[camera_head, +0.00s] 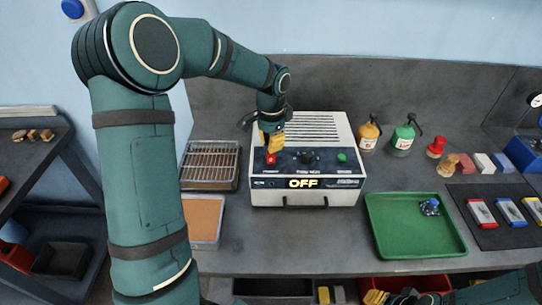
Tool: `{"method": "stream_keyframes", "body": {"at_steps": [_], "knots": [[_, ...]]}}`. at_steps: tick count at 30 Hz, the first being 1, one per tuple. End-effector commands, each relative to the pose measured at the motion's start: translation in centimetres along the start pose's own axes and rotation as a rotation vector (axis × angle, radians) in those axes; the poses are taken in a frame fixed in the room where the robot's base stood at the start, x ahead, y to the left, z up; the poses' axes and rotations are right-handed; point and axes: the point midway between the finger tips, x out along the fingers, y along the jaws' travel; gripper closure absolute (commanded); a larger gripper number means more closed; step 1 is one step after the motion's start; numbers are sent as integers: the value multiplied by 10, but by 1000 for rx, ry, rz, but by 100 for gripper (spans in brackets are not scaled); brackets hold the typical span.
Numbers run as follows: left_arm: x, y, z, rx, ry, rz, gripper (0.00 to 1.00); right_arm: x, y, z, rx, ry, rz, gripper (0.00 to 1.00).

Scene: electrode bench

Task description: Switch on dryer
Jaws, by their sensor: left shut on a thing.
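The dryer (346,196) is a white box with a vented top and a dark blue control panel, standing in the middle of the bench. Its display (303,183) reads OFF. A red switch (270,159) sits at the panel's left, a black knob (307,157) in the middle and a green button (342,158) at the right. My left gripper (272,149) points down over the panel's left side, its yellow fingers shut at the red switch and partly covering it. My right gripper (376,297) is low at the bottom edge, partly cut off; its opening is unclear.
A wire rack (209,152) and an orange-brown tray (205,215) lie left of the dryer. A green tray (400,245) holding a small blue item (430,206) is at the right. Yellow (369,133) and green (404,137) bottles stand behind it.

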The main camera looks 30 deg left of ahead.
Motion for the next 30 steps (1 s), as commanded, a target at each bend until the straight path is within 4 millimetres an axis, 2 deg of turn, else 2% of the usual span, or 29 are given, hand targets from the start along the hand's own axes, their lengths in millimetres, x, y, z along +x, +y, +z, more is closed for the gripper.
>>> {"method": "stream_keyframes", "body": {"at_steps": [30], "knots": [[14,0,0,0,0,0,100,9,3,1,0,0,0,53]]}}
